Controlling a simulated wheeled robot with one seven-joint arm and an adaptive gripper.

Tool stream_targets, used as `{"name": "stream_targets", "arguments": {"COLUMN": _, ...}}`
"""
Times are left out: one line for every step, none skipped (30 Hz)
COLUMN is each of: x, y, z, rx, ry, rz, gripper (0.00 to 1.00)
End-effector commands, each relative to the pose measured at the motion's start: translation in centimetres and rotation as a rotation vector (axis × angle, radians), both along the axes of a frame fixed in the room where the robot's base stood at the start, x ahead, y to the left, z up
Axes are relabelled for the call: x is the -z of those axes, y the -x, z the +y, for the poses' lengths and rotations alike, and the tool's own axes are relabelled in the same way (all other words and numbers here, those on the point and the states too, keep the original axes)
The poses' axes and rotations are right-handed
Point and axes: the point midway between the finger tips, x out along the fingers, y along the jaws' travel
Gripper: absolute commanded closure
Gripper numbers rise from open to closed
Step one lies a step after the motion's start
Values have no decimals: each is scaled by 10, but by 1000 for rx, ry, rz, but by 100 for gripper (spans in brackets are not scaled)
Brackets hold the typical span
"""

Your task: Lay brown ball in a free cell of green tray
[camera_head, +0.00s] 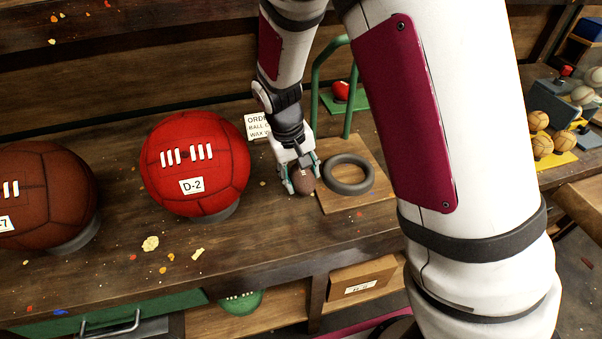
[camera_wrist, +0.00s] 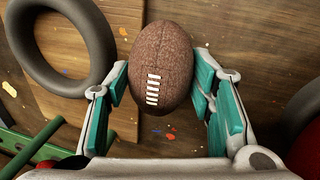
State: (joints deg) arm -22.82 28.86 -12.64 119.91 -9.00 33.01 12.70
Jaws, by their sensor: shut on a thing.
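The brown ball (camera_head: 305,182) is a small football shape with white laces; the wrist view shows it large (camera_wrist: 160,60). My gripper (camera_head: 302,180) is shut on it, with a teal-padded finger on each side. It is over the bench, just left of a wooden board; I cannot tell if the ball touches the wood. No tray with cells shows clearly. A green flat base (camera_head: 355,101) with a tall green arch stands at the back and bears a small red ball (camera_head: 341,91).
A dark ring (camera_head: 361,187) lies on the wooden board (camera_head: 340,203) right of my gripper. A big red ball (camera_head: 195,150) and a big brown ball (camera_head: 45,195) stand left. A yellow tray (camera_head: 562,159) with several tan balls is far right. The bench front is mostly clear.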

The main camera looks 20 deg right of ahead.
Motion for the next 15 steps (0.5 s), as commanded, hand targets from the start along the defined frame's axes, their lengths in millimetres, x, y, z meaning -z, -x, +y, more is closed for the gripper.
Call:
{"name": "stream_targets", "arguments": {"x": 0, "y": 0, "z": 0, "rx": 0, "ry": 0, "rz": 0, "gripper": 82}}
{"name": "stream_targets", "arguments": {"x": 0, "y": 0, "z": 0, "rx": 0, "ry": 0, "rz": 0, "gripper": 82}}
{"name": "stream_targets", "arguments": {"x": 1, "y": 0, "z": 0, "rx": 0, "ry": 0, "rz": 0, "gripper": 82}}
{"name": "stream_targets", "arguments": {"x": 2, "y": 0, "z": 0, "rx": 0, "ry": 0, "rz": 0, "gripper": 82}}
{"name": "stream_targets", "arguments": {"x": 3, "y": 0, "z": 0, "rx": 0, "ry": 0, "rz": 0, "gripper": 82}}
{"name": "stream_targets", "arguments": {"x": 3, "y": 0, "z": 0, "rx": 0, "ry": 0, "rz": 0, "gripper": 47}}
{"name": "stream_targets", "arguments": {"x": 3, "y": 0, "z": 0, "rx": 0, "ry": 0, "rz": -1, "gripper": 40}}
{"name": "stream_targets", "arguments": {"x": 3, "y": 0, "z": 0, "rx": 0, "ry": 0, "rz": -1, "gripper": 33}}
{"name": "stream_targets", "arguments": {"x": 3, "y": 0, "z": 0, "rx": 0, "ry": 0, "rz": -1, "gripper": 31}}
{"name": "stream_targets", "arguments": {"x": 3, "y": 0, "z": 0, "rx": 0, "ry": 0, "rz": 0, "gripper": 31}}
{"name": "stream_targets", "arguments": {"x": 3, "y": 0, "z": 0, "rx": 0, "ry": 0, "rz": -1, "gripper": 31}}
{"name": "stream_targets", "arguments": {"x": 3, "y": 0, "z": 0, "rx": 0, "ry": 0, "rz": -1, "gripper": 31}}
{"name": "stream_targets", "arguments": {"x": 3, "y": 0, "z": 0, "rx": 0, "ry": 0, "rz": 0, "gripper": 31}}
{"name": "stream_targets", "arguments": {"x": 3, "y": 0, "z": 0, "rx": 0, "ry": 0, "rz": 0, "gripper": 31}}
{"name": "stream_targets", "arguments": {"x": 3, "y": 0, "z": 0, "rx": 0, "ry": 0, "rz": 0, "gripper": 31}}
